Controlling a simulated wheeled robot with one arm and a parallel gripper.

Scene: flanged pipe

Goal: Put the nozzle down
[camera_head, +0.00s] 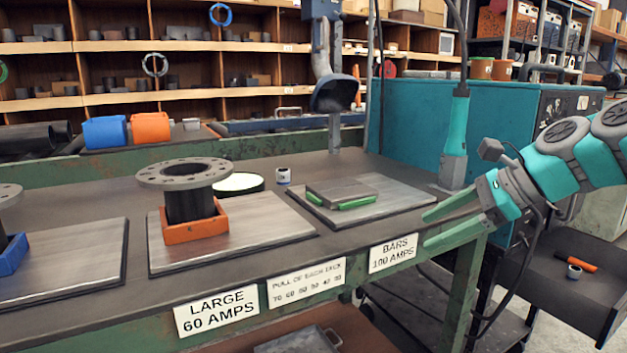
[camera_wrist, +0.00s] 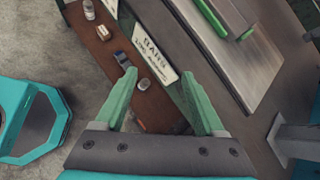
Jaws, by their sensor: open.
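A teal and grey tool that looks like the nozzle (camera_head: 455,138) stands upright at the right end of the bench, with a dark hose or cable rising from its top. Whether its foot is fixed or merely rests there is unclear. My gripper (camera_head: 430,229) is at the bench's front right edge, in front of and below the nozzle. Its green fingers are apart with nothing between them, as the wrist view also shows (camera_wrist: 160,78).
A flanged pipe (camera_head: 187,206) stands in an orange holder on a metal plate. Another plate (camera_head: 397,199) carries a grey slab with green strips. A small white cup-like item (camera_head: 283,176) stands behind. A teal cabinet (camera_head: 415,115) is behind the nozzle. Bare bench (camera_head: 330,228) lies between the plates.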

